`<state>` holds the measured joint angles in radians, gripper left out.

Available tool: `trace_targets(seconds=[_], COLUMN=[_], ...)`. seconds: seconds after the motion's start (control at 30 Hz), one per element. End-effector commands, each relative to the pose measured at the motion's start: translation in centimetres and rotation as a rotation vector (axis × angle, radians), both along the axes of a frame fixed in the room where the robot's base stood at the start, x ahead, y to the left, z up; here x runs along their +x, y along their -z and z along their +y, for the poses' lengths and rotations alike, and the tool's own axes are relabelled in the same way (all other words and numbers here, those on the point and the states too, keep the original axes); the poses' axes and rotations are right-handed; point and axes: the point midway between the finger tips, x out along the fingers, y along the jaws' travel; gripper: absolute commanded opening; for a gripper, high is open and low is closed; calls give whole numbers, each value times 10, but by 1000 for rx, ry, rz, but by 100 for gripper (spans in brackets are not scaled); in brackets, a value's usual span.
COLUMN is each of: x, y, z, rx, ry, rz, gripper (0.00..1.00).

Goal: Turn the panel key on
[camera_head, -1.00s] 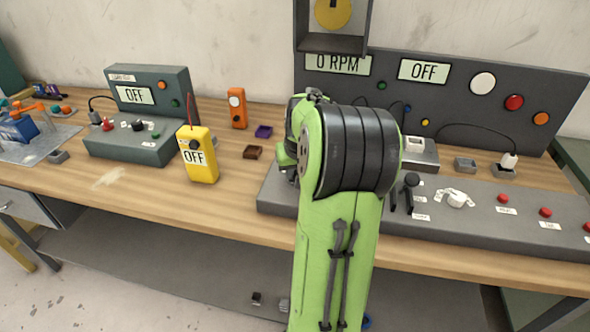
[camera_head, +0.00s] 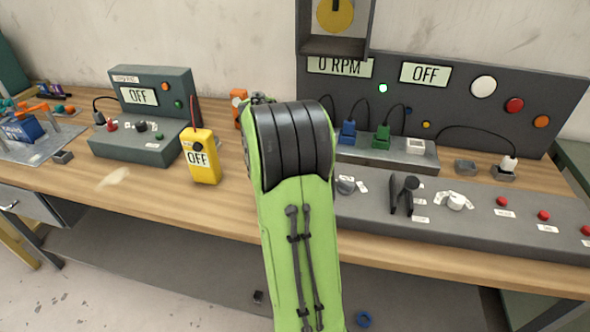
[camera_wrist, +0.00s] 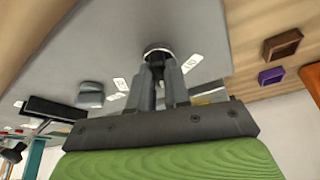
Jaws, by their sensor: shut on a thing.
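In the wrist view, the panel key (camera_wrist: 157,54) sits in a round, light-rimmed switch on the grey control panel (camera_wrist: 100,55). My gripper (camera_wrist: 161,72) is shut on the key, its two fingers close together at the switch. The fingers hide most of the key, so its exact angle cannot be told. Small white labels (camera_wrist: 193,62) lie beside it. In the head view, my arm hides the key and gripper. A small green lamp (camera_head: 383,88) is lit on the upright panel (camera_head: 455,90). The large displays read "0 RPM" (camera_head: 340,66) and "OFF" (camera_head: 424,73).
A grey knob (camera_head: 345,186), a black lever (camera_head: 403,194) and a white knob (camera_head: 456,201) stand on the console to the right of my arm. Blue (camera_head: 347,133) and green (camera_head: 381,137) plugs are behind. A yellow meter (camera_head: 201,157) stands left of my arm.

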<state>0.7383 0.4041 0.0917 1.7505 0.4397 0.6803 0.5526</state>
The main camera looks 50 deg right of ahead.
Motion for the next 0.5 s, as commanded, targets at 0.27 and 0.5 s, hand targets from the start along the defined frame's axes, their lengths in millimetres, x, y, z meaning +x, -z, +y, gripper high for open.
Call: trace_targets(seconds=[0.27, 0.5], x=[2, 2], y=[0, 0], z=[0, 0], rx=[1, 1], ry=[118, 157], rz=[0, 0], gripper=[0, 0])
